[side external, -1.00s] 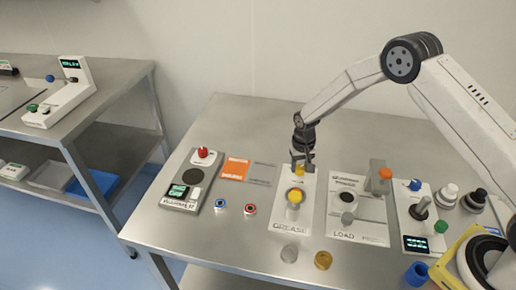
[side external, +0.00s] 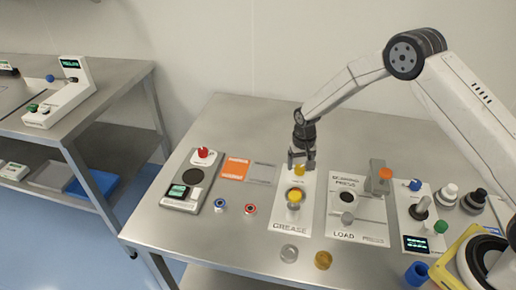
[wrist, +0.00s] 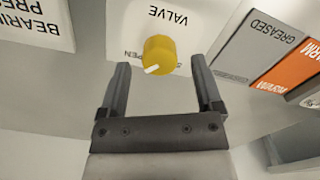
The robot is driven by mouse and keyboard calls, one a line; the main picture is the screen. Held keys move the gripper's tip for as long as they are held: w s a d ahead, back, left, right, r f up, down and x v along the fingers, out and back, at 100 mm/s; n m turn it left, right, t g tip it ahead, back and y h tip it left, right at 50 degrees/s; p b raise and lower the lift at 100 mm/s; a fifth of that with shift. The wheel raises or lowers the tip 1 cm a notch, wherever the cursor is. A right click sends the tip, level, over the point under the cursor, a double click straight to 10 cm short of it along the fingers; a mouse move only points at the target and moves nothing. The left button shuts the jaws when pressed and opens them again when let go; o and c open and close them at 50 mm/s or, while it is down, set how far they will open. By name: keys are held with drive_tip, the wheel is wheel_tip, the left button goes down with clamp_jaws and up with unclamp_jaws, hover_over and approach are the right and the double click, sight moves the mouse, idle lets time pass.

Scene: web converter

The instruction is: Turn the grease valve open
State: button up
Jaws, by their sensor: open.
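The grease valve is a yellow round knob (wrist: 160,52) on a white plate marked VALVE. In the wrist view its white pointer mark faces the lower left, below the partly hidden OPEN lettering. In the side view the knob (side external: 299,170) is at the back end of the white GREASE panel (side external: 278,218), just under my gripper (side external: 301,165). In the wrist view my gripper (wrist: 159,66) is open, with one finger on each side of the knob and visible gaps between. Nothing is held.
A second yellow-topped part (side external: 294,195) stands on the GREASE panel in front of the knob. The bearing press (side external: 377,178) stands to the right. Orange and grey mats (side external: 235,169) lie to the left. The table behind is clear.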

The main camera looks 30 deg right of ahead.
sight(300, 167)
wheel_tip(300, 167, up, 7)
drive_tip(key=shift+f, duration=0.2)
idle(0.3)
drive_tip(key=shift+r, duration=0.1)
drive_tip(key=shift+s+r, duration=0.45)
drive_tip(key=shift+r, duration=0.05)
drive_tip(key=s+r+n+t, duration=0.1)
drive_tip(key=s+r, duration=0.3)
drive_tip(key=s, duration=0.7)
drive_tip(key=s+r+n+t, duration=0.1)
drive_tip(key=s+r+n, duration=0.2)
drive_tip(key=s, duration=0.8)
wheel_tip(300, 167, up, 2)
drive_tip(key=shift+s+r+t, duration=0.1)
drive_tip(key=shift+s+t, duration=0.2)
drive_tip(key=shift+s, duration=0.1)
